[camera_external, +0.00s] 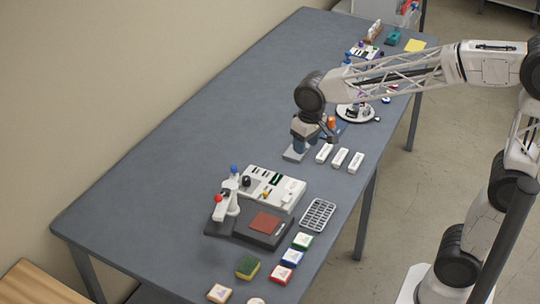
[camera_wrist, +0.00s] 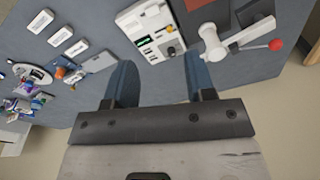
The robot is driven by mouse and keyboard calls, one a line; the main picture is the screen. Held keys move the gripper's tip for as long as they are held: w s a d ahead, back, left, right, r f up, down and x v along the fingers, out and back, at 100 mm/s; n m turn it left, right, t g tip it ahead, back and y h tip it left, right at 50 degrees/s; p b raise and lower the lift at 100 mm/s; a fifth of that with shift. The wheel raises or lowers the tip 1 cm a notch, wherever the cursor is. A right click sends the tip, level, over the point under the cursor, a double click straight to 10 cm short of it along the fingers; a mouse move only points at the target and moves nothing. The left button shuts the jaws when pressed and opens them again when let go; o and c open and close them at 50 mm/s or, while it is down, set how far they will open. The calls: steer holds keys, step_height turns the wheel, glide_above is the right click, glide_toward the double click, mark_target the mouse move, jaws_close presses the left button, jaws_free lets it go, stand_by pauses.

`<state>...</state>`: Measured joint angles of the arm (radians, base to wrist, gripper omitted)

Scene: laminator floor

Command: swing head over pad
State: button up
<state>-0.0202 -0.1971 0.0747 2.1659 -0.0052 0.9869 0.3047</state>
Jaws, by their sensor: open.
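The press machine (camera_external: 285,202) stands on the near part of the table, with a white control panel. The head is at the left of the reddish-brown pad (camera_external: 265,222), which lies uncovered on a dark block. In the wrist view the head arm (camera_wrist: 245,39) reaches right toward the red knob (camera_wrist: 276,45), and the machine is ahead of the fingers. My gripper (camera_external: 310,143) is open and empty, above the table behind the machine; its fingers (camera_wrist: 160,68) are spread apart.
Three white blocks (camera_external: 340,158) lie right of my gripper. A grid tray (camera_external: 318,215) sits right of the machine. Several coloured blocks, including a green-and-yellow sponge (camera_external: 248,267), lie at the near edge. A round stand (camera_external: 356,113) is farther back. The table's left side is clear.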

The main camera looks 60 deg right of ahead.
steer(key=w+a+f+m, duration=0.1)
steer(key=w+f, duration=0.2)
steer(key=w, duration=0.9)
steer(key=m+g, duration=0.1)
steer(key=m, duration=0.1)
glide_above(234, 166)
step_height(234, 166, down, 4)
steer(key=shift+f, duration=0.1)
steer(key=shift+f, duration=0.1)
steer(key=shift+f, duration=3.85)
jaws_close()
